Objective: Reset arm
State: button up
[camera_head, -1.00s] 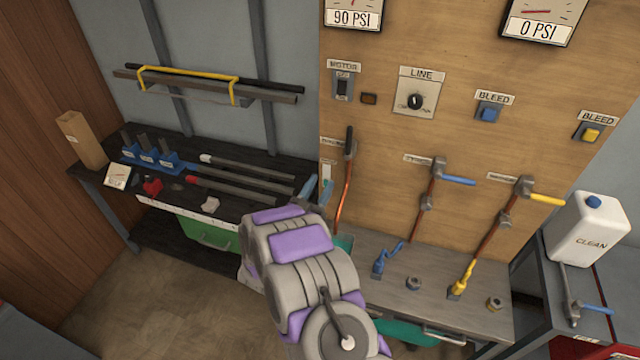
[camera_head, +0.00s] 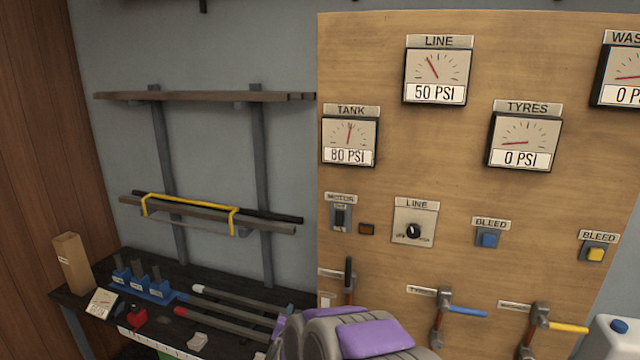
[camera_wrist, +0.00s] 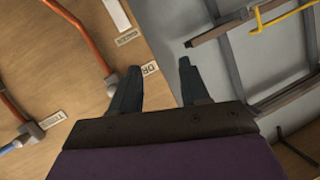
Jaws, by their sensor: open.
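My gripper (camera_wrist: 160,80) shows in the wrist view with its two dark fingers apart and nothing between them. It faces the edge of the wooden panel, with grey wall behind the right finger. In the head view my purple and grey arm rises at the bottom middle, in front of the panel's lower part. The gripper's fingers cannot be made out there.
The wooden panel (camera_head: 440,120) carries gauges, a line knob (camera_head: 413,231), bleed buttons and valve levers. A dark workbench (camera_head: 240,284) with rods and blue holders (camera_head: 150,285) stands left. Wall racks (camera_head: 200,96) hold bars. A white jug (camera_head: 608,340) is lower right.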

jog(key=s+d+r+n+g+y+b, duration=0.2)
jog(key=s+n+g+y+b, duration=0.4)
jog(key=s, duration=0.9)
jog(key=s+d+f+g+h, duration=0.1)
jog(key=s+d+g, duration=0.2)
jog(key=s+d, duration=0.3)
jog(key=s+d+f+m+g+h+b, duration=0.1)
jog(key=s+d, duration=0.5)
jog(key=s, duration=1.1)
jog(key=s+d+f+m+g+h+b, duration=0.1)
jog(key=s+d+g+h, duration=0.2)
jog(key=s, duration=0.8)
jog(key=d+g, duration=0.2)
jog(key=g, duration=0.1)
jog(key=shift+s+d, duration=0.35)
jog(key=shift+d, duration=0.05)
